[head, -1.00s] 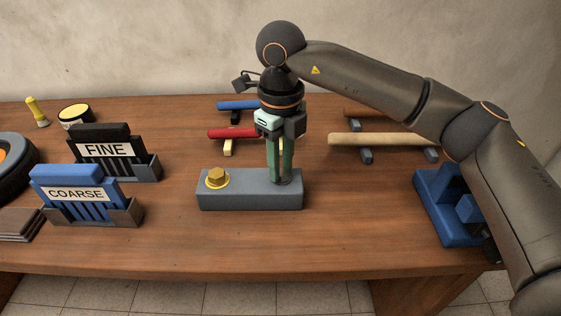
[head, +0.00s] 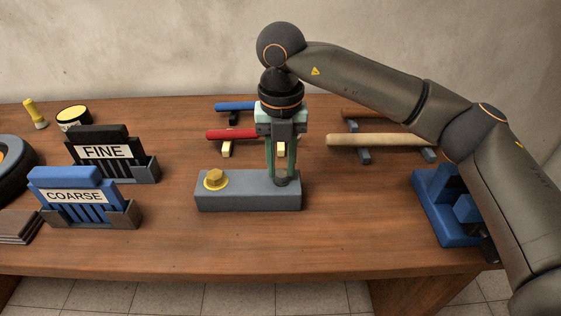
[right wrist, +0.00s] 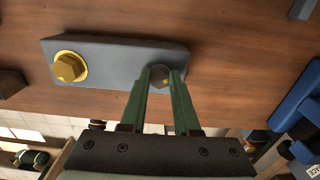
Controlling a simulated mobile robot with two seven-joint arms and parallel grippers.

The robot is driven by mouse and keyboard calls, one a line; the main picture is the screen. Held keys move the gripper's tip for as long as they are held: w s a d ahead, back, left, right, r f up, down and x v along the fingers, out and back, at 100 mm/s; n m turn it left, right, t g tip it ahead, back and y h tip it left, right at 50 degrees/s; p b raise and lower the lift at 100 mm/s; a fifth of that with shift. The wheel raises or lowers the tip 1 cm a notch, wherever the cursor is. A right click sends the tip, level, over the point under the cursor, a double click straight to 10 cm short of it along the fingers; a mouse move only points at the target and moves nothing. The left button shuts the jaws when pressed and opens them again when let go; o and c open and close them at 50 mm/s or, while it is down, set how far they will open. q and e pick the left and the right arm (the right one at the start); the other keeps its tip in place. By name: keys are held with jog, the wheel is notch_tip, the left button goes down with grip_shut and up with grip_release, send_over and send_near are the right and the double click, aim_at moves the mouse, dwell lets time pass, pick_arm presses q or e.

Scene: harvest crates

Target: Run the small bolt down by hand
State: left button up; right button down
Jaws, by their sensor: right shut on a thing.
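A grey block (head: 235,199) lies on the wooden table. A large brass-coloured hex bolt with a yellow ring (head: 215,179) sits at its left end. My right gripper (head: 281,181) points straight down over the block's right end, its green fingers shut on the small dark bolt (right wrist: 160,74). How deep the bolt sits in the block is hidden. My left gripper is not in view.
Racks labelled FINE (head: 107,152) and COARSE (head: 74,197) stand at left. Behind the block lie a red-handled bar (head: 232,135), a blue bar (head: 236,106) and a beige bar (head: 375,139). A blue fixture (head: 440,210) stands at right. The table in front of the block is clear.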

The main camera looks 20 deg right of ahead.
aim_at(282, 171)
jog(key=shift+w+r+m, duration=0.1)
jog(key=shift+r+m, duration=0.2)
jog(key=shift+m, duration=0.1)
jog(key=c, duration=1)
grip_release()
jog(key=shift+c, duration=0.2)
jog(key=o, duration=0.4)
jog(key=shift+f, duration=0.15)
notch_tip(282, 171, up, 12)
jog(key=p, duration=0.1)
jog(key=shift+r+p, duration=0.25)
jog(key=shift+p, duration=0.15)
